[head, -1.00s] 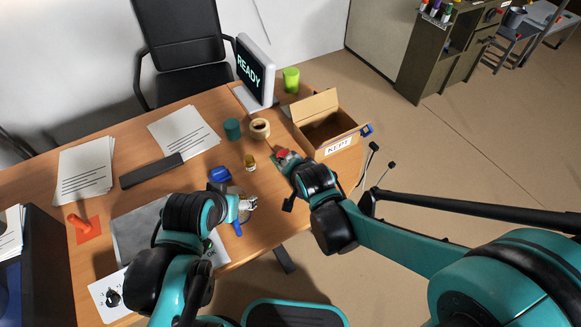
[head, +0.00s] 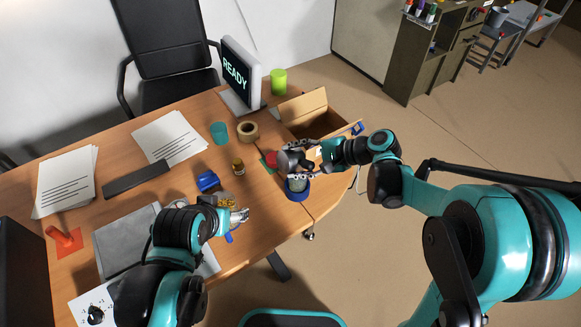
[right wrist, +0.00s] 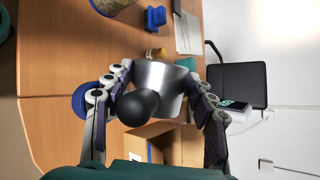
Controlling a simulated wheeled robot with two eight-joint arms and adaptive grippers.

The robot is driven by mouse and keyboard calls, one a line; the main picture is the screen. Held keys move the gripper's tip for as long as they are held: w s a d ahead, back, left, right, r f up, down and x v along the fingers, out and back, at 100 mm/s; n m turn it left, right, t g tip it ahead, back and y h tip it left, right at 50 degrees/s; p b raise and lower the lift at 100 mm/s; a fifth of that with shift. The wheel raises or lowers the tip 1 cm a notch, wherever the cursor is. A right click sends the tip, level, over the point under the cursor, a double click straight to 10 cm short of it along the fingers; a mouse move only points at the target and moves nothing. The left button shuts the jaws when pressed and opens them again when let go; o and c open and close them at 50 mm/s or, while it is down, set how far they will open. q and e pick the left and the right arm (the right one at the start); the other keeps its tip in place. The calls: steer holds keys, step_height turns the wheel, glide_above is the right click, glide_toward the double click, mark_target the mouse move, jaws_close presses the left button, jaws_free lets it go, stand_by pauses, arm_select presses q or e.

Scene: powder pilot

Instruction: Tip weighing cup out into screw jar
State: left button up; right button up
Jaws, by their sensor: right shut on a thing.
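My right gripper (head: 299,160) is shut on a silver metal cup (right wrist: 163,77) with a round black knob, which I take for the weighing cup. The cup also shows dark grey in the head view (head: 290,159). It is held sideways, and its mouth and contents are hidden. A small jar with a blue ring (head: 298,190), likely the screw jar, stands near the table's front right edge, just below the held cup in the head view. The blue ring shows partly behind a finger in the right wrist view (right wrist: 79,101). My left gripper (head: 240,215) is low over the table; its jaws are unclear.
A clear bowl of yellow grains (head: 224,200) and a blue object (head: 207,181) are beside my left gripper. A brown bottle (head: 238,166), tape roll (head: 247,132), red item (head: 271,158) and open cardboard box (head: 305,106) stand nearby. The table's front edge is close to the jar.

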steer(key=shift+w+d+f+m+y+b, duration=0.15)
steer(key=shift+w+d+m+y+b, duration=0.2)
steer(key=shift+b, duration=0.2)
steer(key=shift+d+m+y, duration=0.25)
steer(key=shift+y, duration=0.3)
steer(key=shift+w+d+g+y, duration=0.2)
steer(key=shift+w+g+y, duration=0.05)
steer(key=shift+g+y, duration=0.05)
steer(key=shift+w+d+m+y, duration=0.2)
steer(key=shift+d+m+y, duration=0.15)
steer(key=shift+m+y, duration=0.3)
steer(key=shift+a, duration=0.1)
